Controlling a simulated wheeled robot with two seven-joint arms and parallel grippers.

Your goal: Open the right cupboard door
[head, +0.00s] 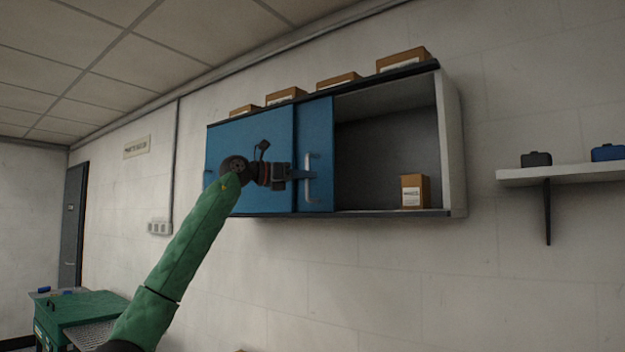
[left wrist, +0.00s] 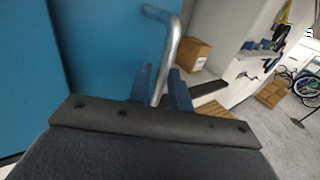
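The wall cupboard (head: 452,150) has two blue door panels. The right door (head: 314,130) stands slid to the left, partly overlapping the left door (head: 262,130), so the right part of the cupboard is open. The right door's grey metal bar handle (head: 312,162) is upright. My left gripper (head: 309,174) is at this handle. In the left wrist view the handle (left wrist: 170,50) runs between the two blue fingers (left wrist: 162,90), which look shut on it. The right gripper is not in view.
A cardboard box (head: 415,190) stands inside the open part. Several boxes (head: 403,60) sit on top of the cupboard. A wall shelf (head: 565,172) with small cases is at the right. A green cabinet (head: 80,308) is at the lower left.

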